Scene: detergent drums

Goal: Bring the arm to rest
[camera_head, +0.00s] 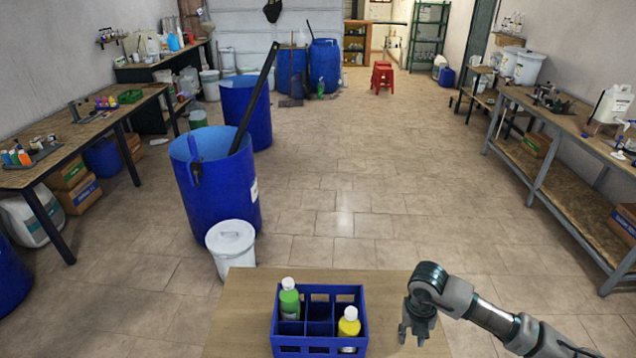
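My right arm comes in from the lower right over a wooden table (237,312). Its gripper (413,338) points down at the table's right part, to the right of the blue crate and apart from it. The fingers look spread, with nothing between them. The blue divided crate (300,347) stands on the table. A green bottle with a white cap (290,302) stands upright in its back left part. A yellow bottle with a white cap (348,327) stands in its front right part. My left gripper is not in view.
Beyond the table stand a lidded white bucket (231,245) and a large blue drum (225,195) with a dark paddle leaning in it. Workbenches (565,145) line both sides. The table between crate and gripper is bare. The middle floor is clear.

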